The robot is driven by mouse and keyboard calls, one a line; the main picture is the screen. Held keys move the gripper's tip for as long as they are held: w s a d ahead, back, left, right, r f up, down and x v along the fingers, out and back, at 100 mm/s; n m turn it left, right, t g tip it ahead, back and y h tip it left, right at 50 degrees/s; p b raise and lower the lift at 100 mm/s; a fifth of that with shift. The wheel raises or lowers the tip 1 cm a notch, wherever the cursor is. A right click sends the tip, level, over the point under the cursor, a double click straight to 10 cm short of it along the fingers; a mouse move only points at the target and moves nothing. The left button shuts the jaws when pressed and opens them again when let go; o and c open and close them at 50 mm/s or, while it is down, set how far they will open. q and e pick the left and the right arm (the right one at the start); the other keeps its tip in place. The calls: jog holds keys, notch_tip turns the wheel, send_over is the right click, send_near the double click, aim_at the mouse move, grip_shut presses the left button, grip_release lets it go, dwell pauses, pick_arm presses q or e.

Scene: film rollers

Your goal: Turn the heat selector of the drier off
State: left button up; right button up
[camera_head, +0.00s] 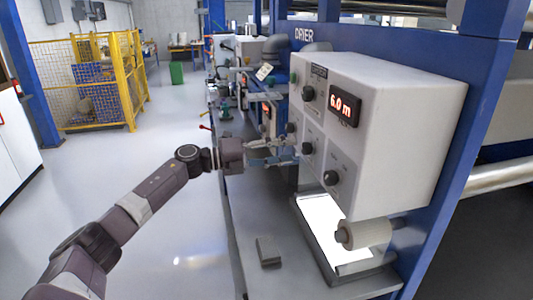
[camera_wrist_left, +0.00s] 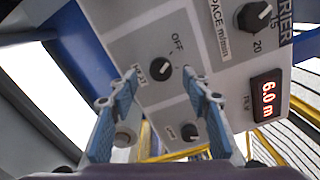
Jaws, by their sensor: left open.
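The drier (camera_head: 400,115) is a white box with a front panel of black knobs. Its heat selector (camera_head: 307,148) is the knob at the lower left of the panel. In the left wrist view the heat selector (camera_wrist_left: 160,70), labelled HEAT with an OFF mark beside it, shows beyond and between my fingertips. My left gripper (camera_head: 293,153) is open just in front of this knob. Its blue-padded fingers (camera_wrist_left: 165,82) stand on either side of the knob in the picture; I cannot tell whether they touch it. My right gripper is not in view.
A pace knob (camera_wrist_left: 255,15), a lamp knob (camera_wrist_left: 190,132) and a red 6.0 m display (camera_head: 344,108) share the panel. Below are a lit white plate (camera_head: 322,222), a roller (camera_head: 368,235) and a small grey block (camera_head: 268,250). Open floor lies left.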

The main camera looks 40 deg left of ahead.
pick_arm(q)
jog(key=v, duration=0.7)
jog(key=shift+s, duration=0.1)
dwell(0.4)
